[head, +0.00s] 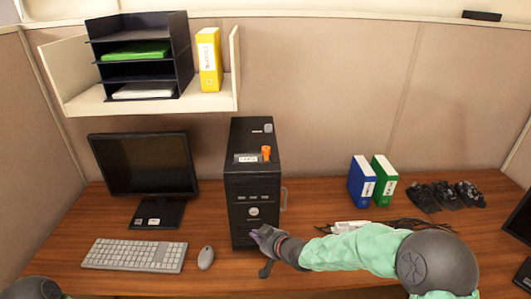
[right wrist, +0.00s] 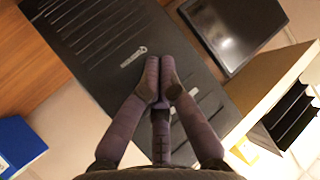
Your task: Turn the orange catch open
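The orange catch (head: 266,153) stands on top of the black computer tower (head: 238,205), near its right edge and beside a white label. The tower also shows in the right wrist view (right wrist: 100,75), with slots and a small silver handle (right wrist: 133,56) on its panel. The catch is not visible there. My right gripper (head: 258,238) is low at the tower's front right, well below the catch. In the right wrist view its fingertips (right wrist: 160,78) are together with nothing between them. Whether they touch the tower is unclear. My left gripper is out of view.
A monitor (head: 145,163), keyboard (head: 135,255) and mouse (head: 206,257) are left of the tower. A shelf (head: 90,105) with trays and a yellow binder (head: 209,60) hangs above. Blue (head: 361,182) and green (head: 383,181) binders and dark items (head: 445,196) stand right. Desk between tower and binders is mostly clear.

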